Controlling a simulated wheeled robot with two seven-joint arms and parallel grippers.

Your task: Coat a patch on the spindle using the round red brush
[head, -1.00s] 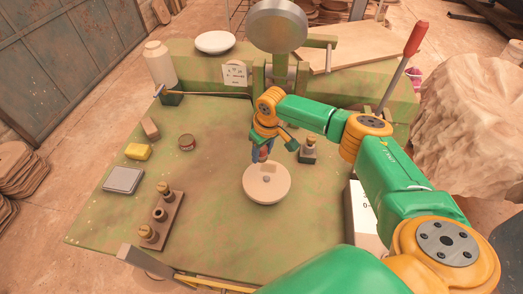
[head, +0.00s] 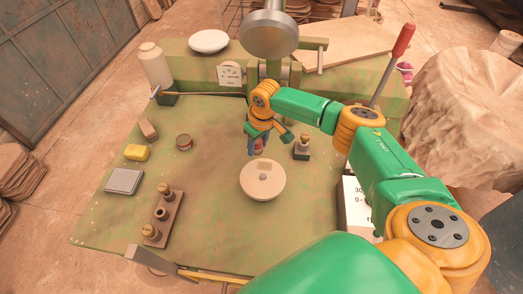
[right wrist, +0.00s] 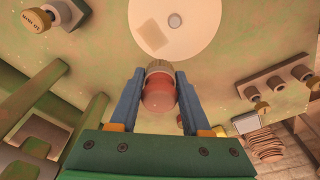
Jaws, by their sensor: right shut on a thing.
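The round pale disc (head: 262,188), which I take to be the spindle's face, lies flat on the green table with a small grey hub at its centre. A tan squarish patch (head: 264,163) marks its far side; the patch also shows in the right wrist view (right wrist: 157,38). My right gripper (head: 258,145) points down just beyond the disc's far edge. It is shut on the round red brush (right wrist: 158,97), blue fingers on both sides. The pale bristle end (right wrist: 160,68) overlaps the disc's edge in the wrist view; contact cannot be told. My left gripper is not in view.
A small stand with a brass knob (head: 302,147) is close right of the gripper. A red tin (head: 184,142), yellow sponge (head: 136,152), grey box (head: 123,181) and knobbed rack (head: 170,209) are at left. A white box (head: 356,205) is at right. The table's front middle is clear.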

